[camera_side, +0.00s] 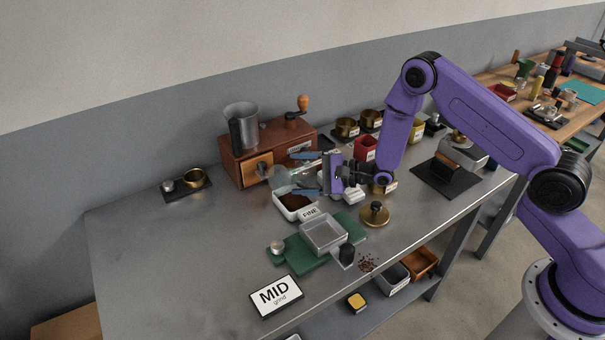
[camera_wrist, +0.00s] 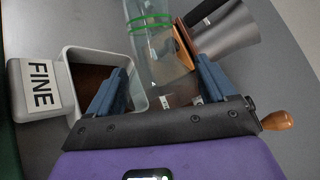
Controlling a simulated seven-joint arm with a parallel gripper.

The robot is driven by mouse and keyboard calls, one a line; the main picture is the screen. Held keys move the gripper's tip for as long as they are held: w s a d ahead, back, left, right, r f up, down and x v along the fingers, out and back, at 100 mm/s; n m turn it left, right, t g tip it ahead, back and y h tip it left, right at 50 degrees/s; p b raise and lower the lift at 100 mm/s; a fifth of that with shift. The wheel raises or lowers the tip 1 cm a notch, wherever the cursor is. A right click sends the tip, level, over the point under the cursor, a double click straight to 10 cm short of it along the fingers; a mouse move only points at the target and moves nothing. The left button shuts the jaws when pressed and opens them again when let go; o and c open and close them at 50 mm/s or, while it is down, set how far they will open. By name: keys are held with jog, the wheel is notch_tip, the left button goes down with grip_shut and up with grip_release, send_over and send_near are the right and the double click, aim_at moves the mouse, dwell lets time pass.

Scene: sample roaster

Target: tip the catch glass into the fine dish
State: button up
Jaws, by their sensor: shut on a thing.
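The catch glass (camera_wrist: 158,62) is clear, with green rings near one end. My gripper (camera_wrist: 160,84) is shut on it, one blue finger on each side. In the side view my gripper (camera_side: 294,173) holds the glass (camera_side: 281,178) above the far side of the fine dish, in front of the grinder. The glass looks tilted over; its exact angle and contents are hard to tell. The fine dish (camera_side: 283,210) is a white square dish with dark brown grounds in it and a FINE label on its front. It also shows in the wrist view (camera_wrist: 142,108), left of the glass.
The wooden grinder (camera_side: 237,160) with a metal hopper stands close behind my gripper. A grey tray (camera_side: 323,235) on a green mat (camera_side: 291,262) is in front of the dish. A MID sign (camera_side: 276,296) and a brass tamper (camera_side: 375,215) stand nearby. The table's left side is mostly clear.

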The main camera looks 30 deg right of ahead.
aim_at(301, 165)
jog(key=shift+r, duration=1.55)
jog(key=shift+a+r+n+h, duration=0.15)
jog(key=shift+r+n+h, duration=0.2)
jog(key=shift+n, duration=0.25)
jog(key=n+h, duration=0.1)
jog(key=r+n+h, duration=0.1)
jog(key=a+n+h, duration=0.1)
jog(key=n, duration=0.1)
jog(key=shift+s+r+g+h, duration=0.15)
jog(key=shift+s+g+h, duration=0.05)
jog(key=shift+g+h, duration=0.15)
jog(key=shift+a+r+n+h, duration=0.2)
jog(key=shift+r+n+h, duration=0.1)
jog(key=shift+n+h, duration=0.45)
jog(key=shift+s+a+r+n+h, duration=0.1)
jog(key=shift+a+r+n+h, duration=0.15)
jog(key=shift+r+n+h, duration=0.3)
jog(key=n+h, duration=0.1)
jog(key=a+r+n+t+h, duration=0.1)
jog(key=shift+s+r+h, duration=0.15)
jog(key=shift+r+h, duration=0.1)
jog(key=shift+h, duration=0.05)
jog(key=n+t+h, duration=0.1)
jog(key=n, duration=0.1)
jog(key=a+n+t+h, duration=0.1)
jog(key=n+h, duration=0.1)
jog(key=shift+s+a+r, duration=0.15)
jog(key=shift+s+r, duration=0.05)
